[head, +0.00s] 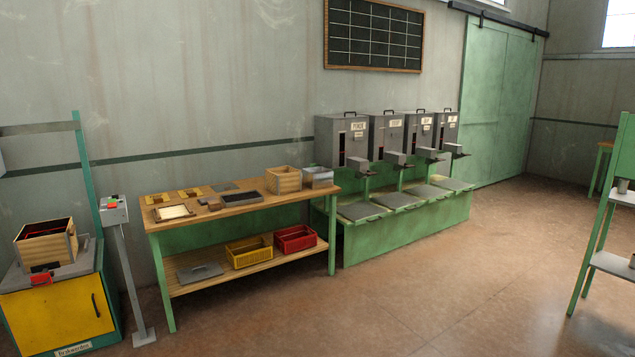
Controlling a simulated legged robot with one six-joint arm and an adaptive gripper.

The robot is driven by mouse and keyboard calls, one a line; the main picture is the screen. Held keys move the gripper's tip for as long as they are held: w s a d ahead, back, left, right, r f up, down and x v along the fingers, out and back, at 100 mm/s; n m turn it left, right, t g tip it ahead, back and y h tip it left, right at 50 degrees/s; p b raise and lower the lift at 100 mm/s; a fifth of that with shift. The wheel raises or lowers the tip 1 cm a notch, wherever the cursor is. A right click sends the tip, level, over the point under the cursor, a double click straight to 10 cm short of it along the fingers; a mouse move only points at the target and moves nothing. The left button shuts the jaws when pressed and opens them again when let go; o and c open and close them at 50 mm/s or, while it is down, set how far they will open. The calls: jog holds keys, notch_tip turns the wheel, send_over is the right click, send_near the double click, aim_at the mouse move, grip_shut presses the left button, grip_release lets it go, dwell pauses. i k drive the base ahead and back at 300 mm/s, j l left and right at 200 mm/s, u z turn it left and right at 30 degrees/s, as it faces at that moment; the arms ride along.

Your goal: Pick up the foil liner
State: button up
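A silvery-grey open box (318,177), which looks like the foil liner, stands at the right end of the wooden workbench (285,205). It is just right of an open wooden box (283,180); I cannot tell whether the two touch. The inside of the silvery box is mostly hidden at this angle. My gripper is not in view.
A flat wooden frame (174,212) and a dark tray (242,199) lie on the bench. Yellow (249,252) and red (296,239) crates sit on its lower shelf. Grey sorters (342,141) stand at right, a control post (128,270) at left. The floor (400,300) in front is clear.

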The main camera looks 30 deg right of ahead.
aim_at(315, 177)
jog(key=i+l+z, duration=0.35)
jog(key=i+z, duration=0.15)
jog(key=i, duration=0.15)
jog(key=i+l+z, duration=0.1)
jog(key=i+z, duration=0.4)
jog(key=i, duration=2.95)
jog(key=i+u, duration=0.1)
jog(key=i, duration=0.55)
jog(key=i+l+u, duration=0.15)
jog(key=i, duration=0.5)
jog(key=i+l+u, duration=0.1)
jog(key=i, duration=0.55)
